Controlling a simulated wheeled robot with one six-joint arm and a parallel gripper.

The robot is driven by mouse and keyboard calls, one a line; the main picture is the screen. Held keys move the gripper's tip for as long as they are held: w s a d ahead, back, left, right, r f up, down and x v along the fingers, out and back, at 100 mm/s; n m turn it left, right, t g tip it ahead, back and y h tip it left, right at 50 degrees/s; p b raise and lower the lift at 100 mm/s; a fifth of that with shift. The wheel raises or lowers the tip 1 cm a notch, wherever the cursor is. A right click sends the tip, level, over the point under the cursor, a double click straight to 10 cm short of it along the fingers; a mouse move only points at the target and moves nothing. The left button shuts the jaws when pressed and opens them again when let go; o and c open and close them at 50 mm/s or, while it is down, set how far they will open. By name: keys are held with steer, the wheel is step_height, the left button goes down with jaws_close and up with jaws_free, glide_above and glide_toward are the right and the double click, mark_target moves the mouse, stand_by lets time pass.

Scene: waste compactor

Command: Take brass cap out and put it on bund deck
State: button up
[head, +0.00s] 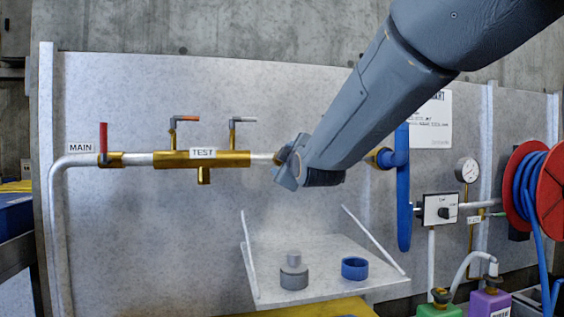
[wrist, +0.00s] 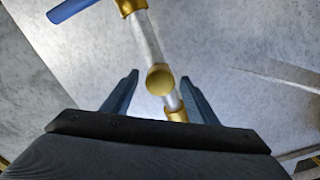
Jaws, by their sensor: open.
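In the wrist view a round brass cap (wrist: 160,80) shows end-on on a pale pipe, between the two fingers of my gripper (wrist: 162,84). My gripper is open, with a visible gap to either side of the cap; whether it touches the cap cannot be told, and no grip shows. In the head view my gripper (head: 283,165) is at the pipe right of the brass TEST manifold (head: 203,158), and my arm hides the cap there. A grey shelf (head: 335,288) below the pipe holds a grey stepped piece and a blue ring. No label marks the bund deck.
The grey stepped piece (head: 294,274) and blue ring (head: 355,268) stand on the shelf. A yellow surface (head: 330,309) lies below it. Open space separates pipe and shelf.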

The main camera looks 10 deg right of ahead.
steer(key=m, duration=0.6)
steer(key=c, duration=1.2)
steer(key=shift+o, duration=0.2)
steer(key=n+b, duration=0.1)
steer(key=n, duration=0.4)
steer(key=shift+n, duration=1.1)
